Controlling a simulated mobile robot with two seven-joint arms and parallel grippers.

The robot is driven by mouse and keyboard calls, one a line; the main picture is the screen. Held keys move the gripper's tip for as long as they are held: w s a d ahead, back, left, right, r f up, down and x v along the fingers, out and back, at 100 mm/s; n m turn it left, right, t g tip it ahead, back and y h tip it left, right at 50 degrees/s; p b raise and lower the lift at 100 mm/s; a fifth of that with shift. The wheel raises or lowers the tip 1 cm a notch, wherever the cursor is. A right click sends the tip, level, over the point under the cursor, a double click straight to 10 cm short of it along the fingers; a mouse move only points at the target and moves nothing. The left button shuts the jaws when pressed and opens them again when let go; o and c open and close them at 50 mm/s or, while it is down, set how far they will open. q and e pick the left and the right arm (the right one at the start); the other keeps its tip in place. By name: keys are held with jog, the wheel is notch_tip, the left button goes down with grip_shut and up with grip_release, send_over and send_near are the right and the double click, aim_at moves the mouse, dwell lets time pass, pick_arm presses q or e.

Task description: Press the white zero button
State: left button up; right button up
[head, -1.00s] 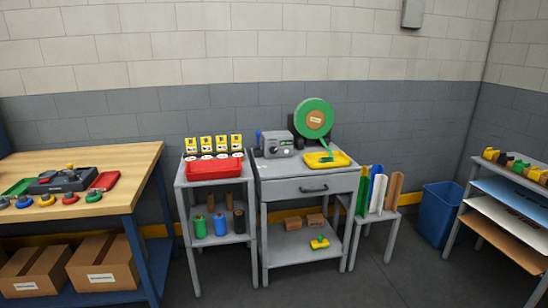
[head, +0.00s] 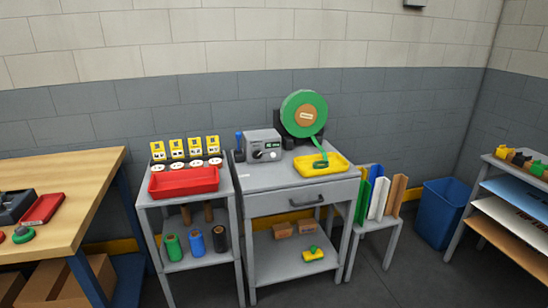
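A small grey box-shaped device (head: 262,145) with a lit green display stands on top of the grey cabinet (head: 275,178), against the wall. A small pale round control shows on its front, but it is too small to tell whether it is the white zero button. Neither of my grippers is in the head view.
A green reel (head: 304,114) and a yellow tray (head: 320,165) stand right of the device. A red bin (head: 184,182) is on the stand to the left. A wooden bench (head: 70,180) is farther left, a blue bin (head: 443,212) at right. Open floor lies in front.

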jog(key=shift+s, duration=0.3)
jog(key=shift+c, duration=0.4)
grip_shut()
jog(key=shift+w, duration=0.15)
dwell(0.9)
